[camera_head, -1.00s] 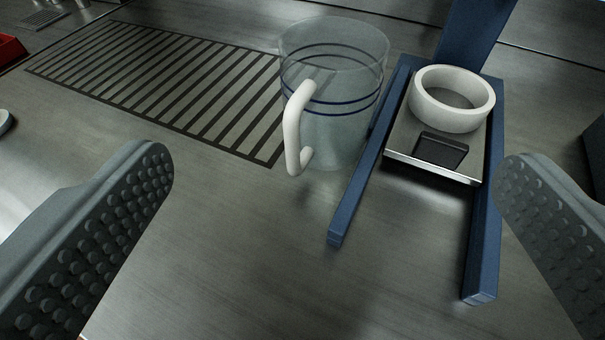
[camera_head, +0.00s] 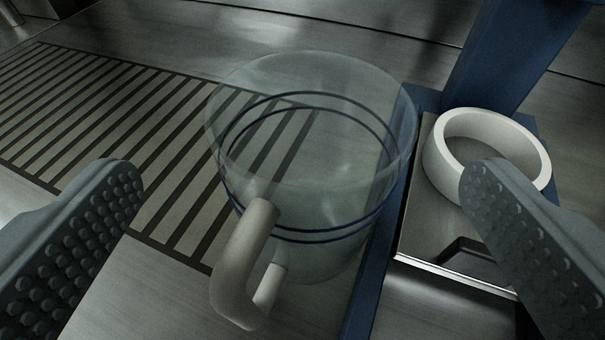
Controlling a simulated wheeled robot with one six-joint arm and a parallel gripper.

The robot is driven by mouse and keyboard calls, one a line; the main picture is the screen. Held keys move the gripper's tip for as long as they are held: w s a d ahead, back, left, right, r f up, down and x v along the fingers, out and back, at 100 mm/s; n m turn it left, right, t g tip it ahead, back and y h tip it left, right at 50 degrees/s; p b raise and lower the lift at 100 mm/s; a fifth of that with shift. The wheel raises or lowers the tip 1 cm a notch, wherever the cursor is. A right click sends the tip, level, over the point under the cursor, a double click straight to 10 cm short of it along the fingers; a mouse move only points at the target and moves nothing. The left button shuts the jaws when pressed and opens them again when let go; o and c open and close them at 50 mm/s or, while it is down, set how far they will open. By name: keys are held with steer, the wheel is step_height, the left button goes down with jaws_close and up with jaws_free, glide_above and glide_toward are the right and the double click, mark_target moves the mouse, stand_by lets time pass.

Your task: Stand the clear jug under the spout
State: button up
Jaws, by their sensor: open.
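The clear jug (camera_head: 310,170) stands upright on the steel surface, see-through with two dark blue rings. Its pale handle (camera_head: 240,265) points towards me, a little left. My gripper (camera_head: 300,185) is open and empty. One finger is at the left and the other at the right, with the jug and handle between them in the picture. I see no contact with the jug. The right finger covers part of the white ring. No spout shows in this view.
A slotted drain grate (camera_head: 100,105) lies left of and behind the jug. Close on the right is a blue stand (camera_head: 510,55) with a steel plate (camera_head: 425,235) bearing a white ring (camera_head: 440,172). Its blue leg runs beside the jug. Bare steel lies at front left.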

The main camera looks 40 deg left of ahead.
mark_target(310, 88)
steer(key=shift+x, duration=2.6)
steer(key=shift+w+d+r, duration=0.1)
steer(key=shift+w+d, duration=0.05)
steer(key=c, duration=1.5)
steer(key=shift+o, duration=0.2)
steer(key=shift+r, duration=0.1)
